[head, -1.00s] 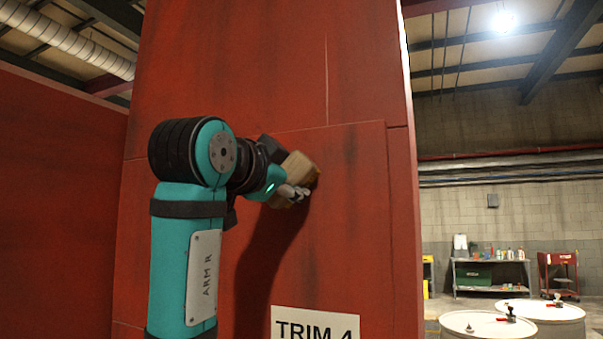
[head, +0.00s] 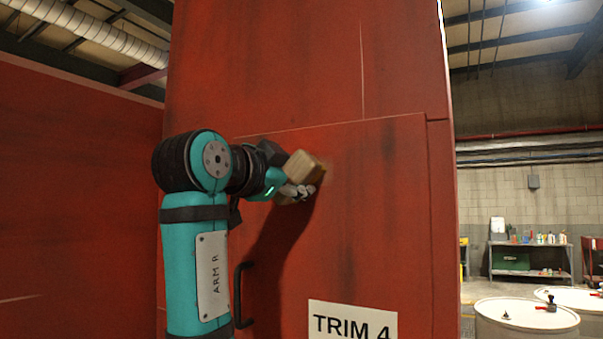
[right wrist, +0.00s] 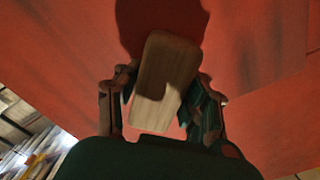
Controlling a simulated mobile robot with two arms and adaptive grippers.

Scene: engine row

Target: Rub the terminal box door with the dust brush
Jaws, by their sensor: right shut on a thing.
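The terminal box door (head: 370,220) is a red panel with a dark handle (head: 240,295) at its left and a white "TRIM 4" label (head: 352,320) low on it. My right gripper (head: 292,190) is shut on the dust brush (head: 304,167), a pale wooden block, and holds it up against the upper part of the door. In the right wrist view the brush's wooden back (right wrist: 165,80) sits between the two fingers (right wrist: 160,105), with the red face right behind it. The bristles are hidden. My left gripper is not in view.
A red wall (head: 75,190) stands at the left. To the right of the red box, the room opens onto white-topped drums (head: 525,318) and a workbench (head: 530,260) with bottles against a block wall.

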